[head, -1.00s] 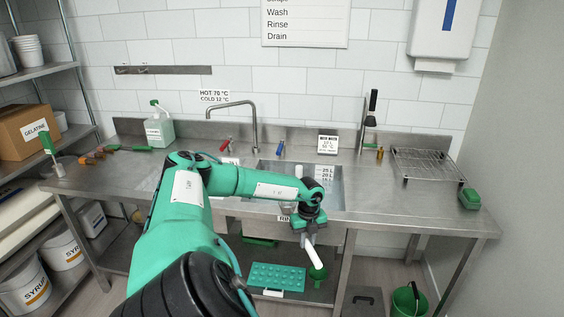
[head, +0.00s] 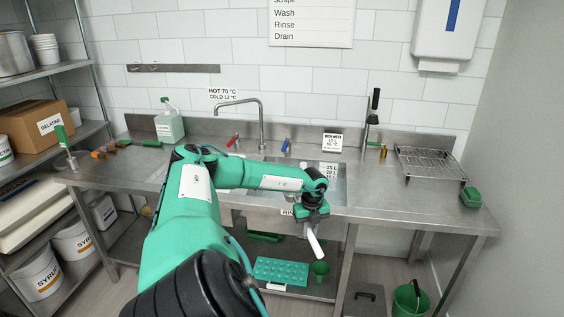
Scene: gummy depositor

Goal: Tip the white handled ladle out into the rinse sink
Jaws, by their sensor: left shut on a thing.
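My left gripper (head: 311,212) is at the front edge of the rinse sink (head: 339,188). It is shut on the ladle's white handle (head: 314,241), which slants down in front of the counter. The ladle's bowl cannot be made out; my gripper and forearm cover part of the sink. My right gripper is out of view.
A curved faucet (head: 262,118) stands behind the sink. A wire rack (head: 432,164) and a green brush (head: 471,197) are on the right counter. Below are a green mould tray (head: 281,271), a green cup (head: 320,268) and a green bucket (head: 408,300).

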